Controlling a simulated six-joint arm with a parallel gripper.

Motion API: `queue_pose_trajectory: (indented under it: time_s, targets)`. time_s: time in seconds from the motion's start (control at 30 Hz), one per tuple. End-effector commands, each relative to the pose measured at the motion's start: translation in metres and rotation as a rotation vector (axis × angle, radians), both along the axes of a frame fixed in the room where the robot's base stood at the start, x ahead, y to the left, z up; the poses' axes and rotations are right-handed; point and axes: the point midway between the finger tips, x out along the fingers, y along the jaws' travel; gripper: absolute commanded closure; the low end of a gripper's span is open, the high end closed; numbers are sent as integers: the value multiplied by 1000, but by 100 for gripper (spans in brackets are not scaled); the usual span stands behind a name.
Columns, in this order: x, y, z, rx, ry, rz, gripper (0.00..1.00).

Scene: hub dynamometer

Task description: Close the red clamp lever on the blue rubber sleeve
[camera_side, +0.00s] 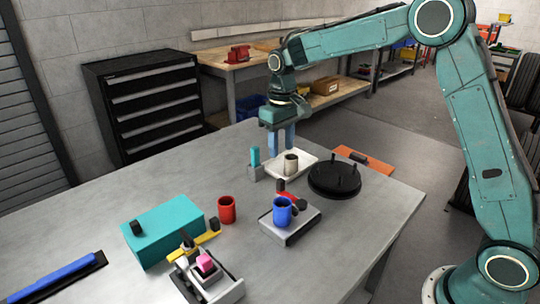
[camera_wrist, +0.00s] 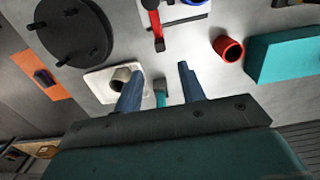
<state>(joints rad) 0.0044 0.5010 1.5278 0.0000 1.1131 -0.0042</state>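The blue rubber sleeve (camera_side: 282,211) stands upright on a grey block fixture (camera_side: 300,226) on the table. The red clamp lever (camera_side: 286,196) shows just behind it and sticks out from the fixture toward my gripper's side. My gripper (camera_side: 280,140) is open, pointing down behind the fixture, apart from the lever. In the wrist view its two blue fingers (camera_wrist: 161,75) are spread with nothing gripped.
A red cup (camera_side: 227,209) and a teal box (camera_side: 165,233) stand left of the fixture.

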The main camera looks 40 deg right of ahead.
Motion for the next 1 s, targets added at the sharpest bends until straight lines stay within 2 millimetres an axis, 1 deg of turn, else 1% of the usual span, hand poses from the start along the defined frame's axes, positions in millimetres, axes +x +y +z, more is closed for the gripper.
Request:
queue_pose_trajectory:
  time_s: [0.03, 0.6, 0.8, 1.0]
  targets:
    - [-1, 0, -7, 0, 4, 0, 60]
    - [-1, 0, -91, 0, 3, 0, 60]
    - [-1, 0, -109, 0, 1, 0, 60]
    - [0, 0, -116, 0, 0, 0, 60]
